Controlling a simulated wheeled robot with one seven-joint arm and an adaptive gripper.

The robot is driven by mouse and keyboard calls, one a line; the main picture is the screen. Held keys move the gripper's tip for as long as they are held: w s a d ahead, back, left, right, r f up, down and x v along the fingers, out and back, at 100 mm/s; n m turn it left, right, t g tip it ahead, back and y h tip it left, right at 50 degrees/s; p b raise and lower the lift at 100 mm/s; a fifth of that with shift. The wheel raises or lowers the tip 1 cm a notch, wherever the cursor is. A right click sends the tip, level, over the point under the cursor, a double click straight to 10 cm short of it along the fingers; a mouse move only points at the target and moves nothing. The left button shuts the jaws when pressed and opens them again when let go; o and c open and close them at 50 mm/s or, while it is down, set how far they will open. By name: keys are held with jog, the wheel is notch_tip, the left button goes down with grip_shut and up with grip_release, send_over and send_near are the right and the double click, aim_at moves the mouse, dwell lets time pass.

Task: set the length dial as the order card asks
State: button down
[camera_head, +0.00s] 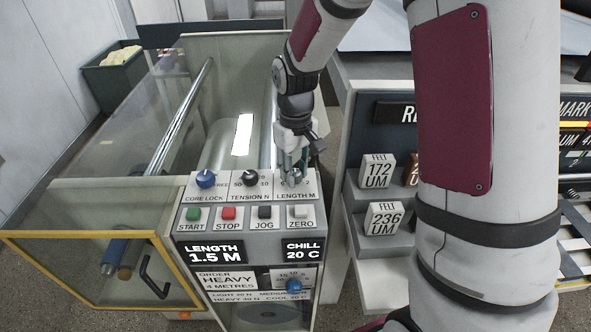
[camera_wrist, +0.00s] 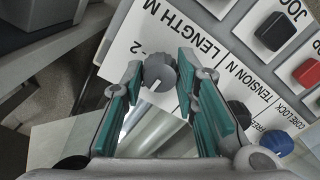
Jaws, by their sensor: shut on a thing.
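The length display (camera_head: 208,254) reads 1.5 M. The order card (camera_head: 227,280) reads HEAVY, 4 METRES.
Left of the length dial are the black tension knob (camera_head: 250,178) and the blue core lock knob (camera_head: 205,179). START, STOP, JOG and ZERO buttons (camera_head: 300,211) sit just below. The chill display (camera_head: 302,250) reads 20 C. Felt blocks (camera_head: 377,171) stand on a rack at right.

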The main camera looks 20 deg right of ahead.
jog(key=c, duration=1.2)
grip_release()
jog(key=shift+c, duration=0.2)
notch_tip(320, 180, up, 12)
